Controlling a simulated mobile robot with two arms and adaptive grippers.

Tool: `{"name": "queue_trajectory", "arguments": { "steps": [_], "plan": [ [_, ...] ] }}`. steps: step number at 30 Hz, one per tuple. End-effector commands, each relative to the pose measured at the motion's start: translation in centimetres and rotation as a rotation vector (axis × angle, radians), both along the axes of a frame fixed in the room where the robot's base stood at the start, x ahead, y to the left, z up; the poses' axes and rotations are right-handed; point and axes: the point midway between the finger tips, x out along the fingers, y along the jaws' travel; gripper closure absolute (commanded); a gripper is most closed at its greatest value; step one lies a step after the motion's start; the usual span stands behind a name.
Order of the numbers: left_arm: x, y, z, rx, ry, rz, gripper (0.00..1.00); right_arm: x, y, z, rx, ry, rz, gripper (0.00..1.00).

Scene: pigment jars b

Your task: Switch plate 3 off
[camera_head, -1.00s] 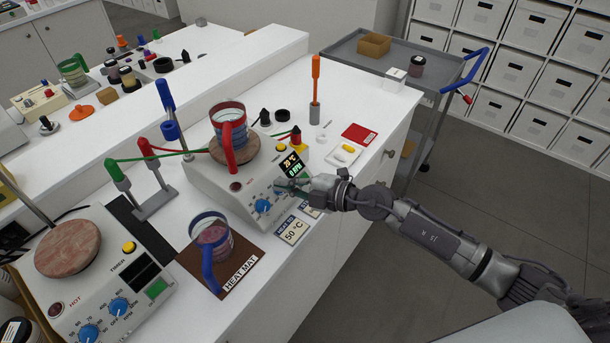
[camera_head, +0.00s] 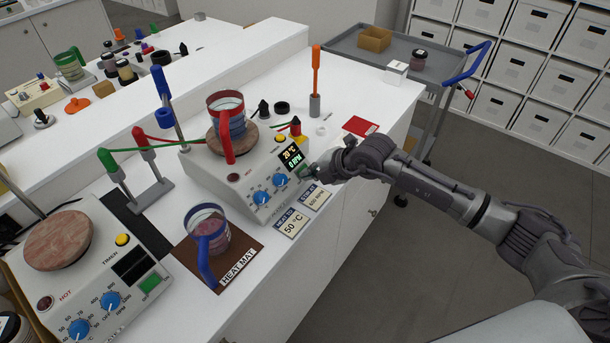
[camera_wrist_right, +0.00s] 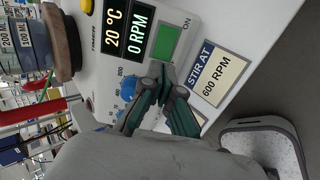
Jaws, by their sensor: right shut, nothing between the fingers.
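A white hot plate (camera_head: 222,187) with a round top stands mid-bench. Its lit display (camera_head: 289,155) reads 20 °C and 0 RPM, also clear in the right wrist view (camera_wrist_right: 126,32). Right of the display is a green switch (camera_wrist_right: 167,43) marked ON. My right gripper (camera_head: 312,172) is shut and empty at this panel. In the right wrist view its fingertips (camera_wrist_right: 163,80) are close to the switch's lower edge; I cannot tell whether they touch. A second plate (camera_head: 95,285) with a dark display and a green switch (camera_head: 150,283) stands front left. My left gripper is not in view.
A jar with a red handle (camera_head: 226,117) stands on the middle plate. A blue-handled jar (camera_head: 209,235) stands on the heat mat (camera_head: 240,279). Cards (camera_head: 290,223) lie in front of the panel. A grey cart (camera_head: 350,47) is beyond the bench.

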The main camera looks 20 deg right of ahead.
Motion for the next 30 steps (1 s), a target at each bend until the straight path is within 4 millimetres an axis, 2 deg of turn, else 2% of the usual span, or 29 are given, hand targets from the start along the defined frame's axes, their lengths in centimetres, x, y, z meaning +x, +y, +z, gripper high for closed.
{"name": "queue_trajectory", "arguments": {
  "steps": [4,19,30],
  "plan": [
    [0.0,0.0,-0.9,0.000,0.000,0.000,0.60,0.6,0.5,-0.8,0.000,-0.001,-0.001,1.00],
    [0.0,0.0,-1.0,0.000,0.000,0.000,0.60,0.8,0.6,-0.9,0.001,-0.001,0.000,1.00],
    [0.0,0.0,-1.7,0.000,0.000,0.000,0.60,1.4,1.1,-1.7,0.001,-0.002,0.000,1.00]
  ]
}}
